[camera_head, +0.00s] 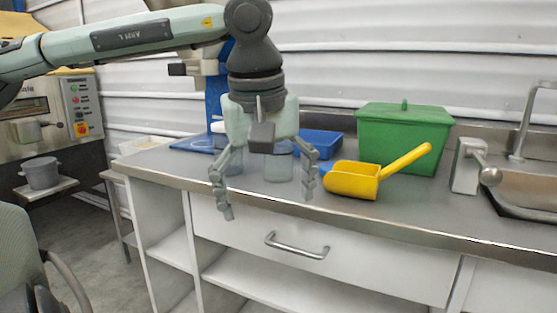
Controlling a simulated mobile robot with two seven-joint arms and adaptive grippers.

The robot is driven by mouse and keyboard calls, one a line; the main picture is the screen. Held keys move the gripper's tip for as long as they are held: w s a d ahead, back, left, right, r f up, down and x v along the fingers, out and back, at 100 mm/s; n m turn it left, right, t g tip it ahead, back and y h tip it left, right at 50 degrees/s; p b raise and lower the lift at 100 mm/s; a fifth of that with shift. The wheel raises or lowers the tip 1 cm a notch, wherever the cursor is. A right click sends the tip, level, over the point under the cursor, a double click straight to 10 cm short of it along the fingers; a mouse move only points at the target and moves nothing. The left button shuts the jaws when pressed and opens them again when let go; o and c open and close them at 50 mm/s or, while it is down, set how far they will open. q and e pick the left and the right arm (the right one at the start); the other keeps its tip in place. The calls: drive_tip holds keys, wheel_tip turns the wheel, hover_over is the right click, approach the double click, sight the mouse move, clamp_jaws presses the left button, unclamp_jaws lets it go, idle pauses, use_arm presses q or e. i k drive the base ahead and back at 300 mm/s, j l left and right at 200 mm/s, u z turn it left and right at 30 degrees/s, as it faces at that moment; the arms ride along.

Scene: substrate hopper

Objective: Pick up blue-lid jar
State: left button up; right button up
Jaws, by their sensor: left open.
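My left gripper (268,203) is open and empty, pointing down in front of the counter's front edge, its two fingers spread apart. Behind it on the counter stands a clear jar (278,169), seen between the fingers; its top is hidden by the gripper. A second clear jar (233,164) stands to its left, partly covered by the left finger; a white top shows beside the gripper body. I cannot make out a blue lid on either jar. The fingers do not appear to hold either jar. My right gripper is not in view.
The grey counter (430,212) holds a yellow scoop (352,180), a green lidded bin (403,137), a blue tray (322,140) and a blue mat (190,144). A sink (530,190) with tap is at right. A drawer handle (297,247) protrudes below. A machine (60,110) stands left.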

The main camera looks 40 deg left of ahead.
sight(277, 168)
drive_tip(key=i+j, duration=0.75)
drive_tip(key=j, duration=0.15)
